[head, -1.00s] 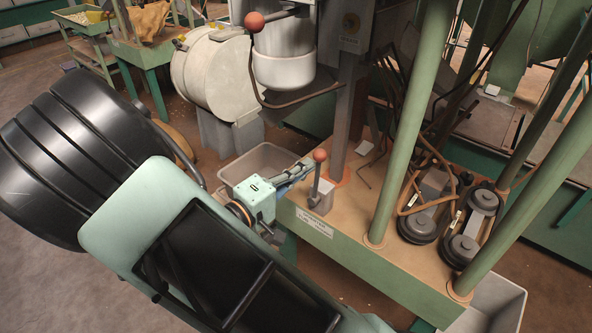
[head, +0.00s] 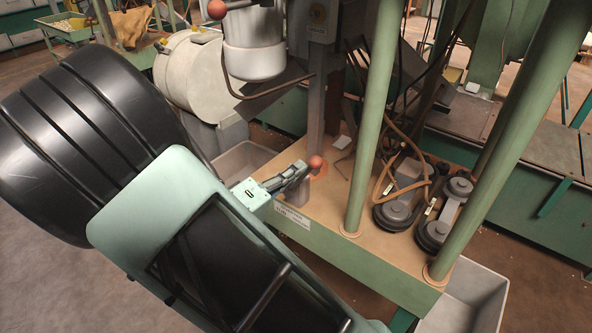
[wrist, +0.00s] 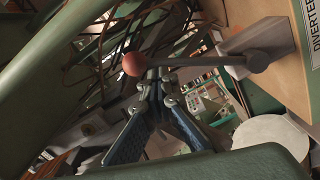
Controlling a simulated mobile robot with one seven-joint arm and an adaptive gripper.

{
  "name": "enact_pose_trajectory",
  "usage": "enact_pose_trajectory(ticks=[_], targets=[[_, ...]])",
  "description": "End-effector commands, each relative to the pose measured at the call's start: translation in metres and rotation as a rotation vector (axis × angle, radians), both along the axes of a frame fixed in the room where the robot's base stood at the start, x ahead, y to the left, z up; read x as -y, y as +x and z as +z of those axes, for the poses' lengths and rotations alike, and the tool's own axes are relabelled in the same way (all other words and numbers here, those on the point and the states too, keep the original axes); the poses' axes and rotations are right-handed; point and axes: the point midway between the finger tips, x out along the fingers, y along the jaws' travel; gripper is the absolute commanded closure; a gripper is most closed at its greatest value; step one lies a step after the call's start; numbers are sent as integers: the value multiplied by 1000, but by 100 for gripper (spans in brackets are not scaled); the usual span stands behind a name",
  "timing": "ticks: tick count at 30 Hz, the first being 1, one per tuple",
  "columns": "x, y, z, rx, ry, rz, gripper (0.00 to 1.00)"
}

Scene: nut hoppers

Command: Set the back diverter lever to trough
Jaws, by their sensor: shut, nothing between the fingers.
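A diverter lever with a red ball knob (head: 316,162) stands on the corner of the green-sided machine deck, tilted to the right in the head view. Its base is mostly hidden behind my gripper. In the wrist view the red ball (wrist: 135,63) is at the end of a grey rod (wrist: 195,62), which runs right to a pivot on a grey block (wrist: 262,42). My gripper (head: 303,166) is shut and empty, its fingertips (wrist: 152,76) right by the rod near the ball. I cannot tell whether they touch it. A partly hidden label (head: 292,215) is on the deck's front edge.
Another red-knobbed lever (head: 217,9) is at the upper left by a white cylinder. A grey post (head: 323,95) and green pillars (head: 369,130) rise from the deck. Grey pulleys (head: 398,210) sit right. A grey bin (head: 243,158) is behind my arm.

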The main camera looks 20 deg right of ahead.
Motion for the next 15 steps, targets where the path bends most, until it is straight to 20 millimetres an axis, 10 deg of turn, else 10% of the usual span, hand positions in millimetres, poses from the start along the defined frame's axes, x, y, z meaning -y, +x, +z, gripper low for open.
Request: enact_pose_trajectory(ticks=[15], targets=[[-3,4,6,0,0,-7,100]])
